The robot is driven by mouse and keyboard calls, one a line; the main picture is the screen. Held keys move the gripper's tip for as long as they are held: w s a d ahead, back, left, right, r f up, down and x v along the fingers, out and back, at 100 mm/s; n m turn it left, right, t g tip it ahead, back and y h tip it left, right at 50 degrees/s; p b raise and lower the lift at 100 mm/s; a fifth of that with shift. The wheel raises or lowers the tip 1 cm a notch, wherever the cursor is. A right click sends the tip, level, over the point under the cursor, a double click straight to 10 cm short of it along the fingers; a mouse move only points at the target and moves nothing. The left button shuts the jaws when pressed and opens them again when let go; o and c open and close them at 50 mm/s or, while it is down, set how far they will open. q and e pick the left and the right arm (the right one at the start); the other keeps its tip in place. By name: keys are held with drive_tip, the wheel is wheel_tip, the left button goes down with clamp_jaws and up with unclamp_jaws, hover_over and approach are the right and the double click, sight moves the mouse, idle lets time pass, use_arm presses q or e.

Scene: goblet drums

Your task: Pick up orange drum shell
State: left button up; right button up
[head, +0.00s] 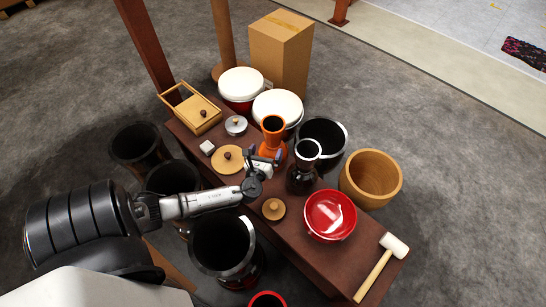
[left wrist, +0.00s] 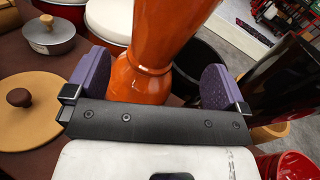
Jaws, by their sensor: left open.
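The orange drum shell (head: 273,146) stands upright on the brown bench, a goblet shape with a narrow waist and an open top. It fills the middle of the left wrist view (left wrist: 150,68), its top cut off by the frame edge. My left gripper (head: 265,158) is at the shell's near side. In the left wrist view its two purple-padded fingers (left wrist: 155,85) are open, one on each side of the shell near its waist. I cannot tell whether either pad touches it. My right gripper is not in view.
A dark goblet shell (head: 305,166) stands close right of the orange one. White-topped drums (head: 277,106) are behind it. A wooden lid (head: 229,159), red bowl (head: 330,215) and mallet (head: 380,268) also lie on the bench (head: 290,238). Large dark drum shells (head: 223,247) stand in front.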

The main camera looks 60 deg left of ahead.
sight(270, 146)
use_arm(q)
drive_tip(key=f, duration=0.1)
drive_tip(key=m+b, duration=0.1)
drive_tip(key=a+f, duration=0.1)
drive_tip(key=shift+w+f+m+t, duration=0.3)
drive_tip(key=shift+w+f, duration=0.05)
drive_tip(key=shift+w+a+f+m+h+b, duration=0.3)
drive_tip(key=shift+m+b, duration=0.1)
drive_tip(key=shift+b, duration=0.15)
drive_tip(key=b+x, duration=0.1)
drive_tip(key=x, duration=0.3)
drive_tip(key=shift+r, duration=0.1)
drive_tip(key=shift+w+a, duration=0.2)
drive_tip(key=shift+w, duration=0.1)
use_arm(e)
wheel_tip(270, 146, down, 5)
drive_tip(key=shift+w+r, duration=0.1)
